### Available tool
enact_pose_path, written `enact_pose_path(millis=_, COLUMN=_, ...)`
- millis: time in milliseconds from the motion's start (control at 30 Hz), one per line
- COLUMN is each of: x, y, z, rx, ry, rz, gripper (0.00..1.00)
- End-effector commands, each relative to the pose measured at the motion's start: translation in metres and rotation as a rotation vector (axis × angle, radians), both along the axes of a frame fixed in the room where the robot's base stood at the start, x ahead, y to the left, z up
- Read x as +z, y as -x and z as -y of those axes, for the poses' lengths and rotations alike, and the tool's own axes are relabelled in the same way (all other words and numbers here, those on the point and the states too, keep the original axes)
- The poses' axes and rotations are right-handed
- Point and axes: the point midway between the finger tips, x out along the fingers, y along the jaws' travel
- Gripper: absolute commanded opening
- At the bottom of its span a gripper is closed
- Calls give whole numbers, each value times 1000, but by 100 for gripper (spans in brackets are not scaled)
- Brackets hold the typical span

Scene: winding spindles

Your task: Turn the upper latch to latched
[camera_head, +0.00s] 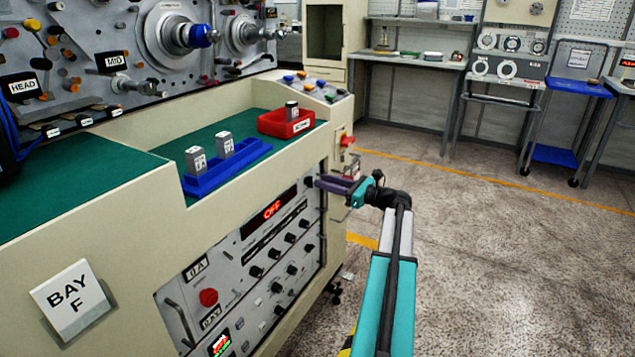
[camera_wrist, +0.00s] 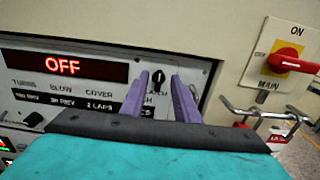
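The upper latch is a small dark turn-piece (camera_wrist: 158,77) at the upper right of the grey panel (camera_wrist: 50,98), standing roughly upright in the wrist view. A label below it is partly hidden by my fingers. My gripper (camera_wrist: 161,84) is open, with its two purple fingers on either side of the latch in that view. I cannot tell whether they touch it. In the head view my gripper (camera_head: 318,182) reaches the panel's upper right corner, and the latch is too small to make out clearly.
A red OFF display (camera_wrist: 62,67) sits left of the fingers. A red main switch (camera_wrist: 290,62) on a yellow plate and metal bars (camera_wrist: 262,112) are close on the right. A blue tray (camera_head: 228,168) and red bin (camera_head: 286,124) stand on the green bench top. The floor at right is clear.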

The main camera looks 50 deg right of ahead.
Motion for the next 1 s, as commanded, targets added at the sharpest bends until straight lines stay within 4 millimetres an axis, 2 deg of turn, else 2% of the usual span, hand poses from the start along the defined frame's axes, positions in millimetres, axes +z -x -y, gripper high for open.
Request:
enact_pose_path(millis=100, x=-1, y=-16, z=-4, rx=1, ry=0, rz=0, gripper=28)
enact_pose_path(millis=300, x=-1, y=-32, z=-7, rx=0, ry=0, rz=0, gripper=28)
enact_pose_path(millis=700, x=0, y=-36, z=-8, rx=-1, ry=0, rz=0, gripper=28)
enact_pose_path(millis=867, x=0, y=-36, z=-8, rx=-1, ry=0, rz=0, gripper=1)
enact_pose_path(millis=1000, x=0, y=-36, z=-8, rx=-1, ry=0, rz=0, gripper=0)
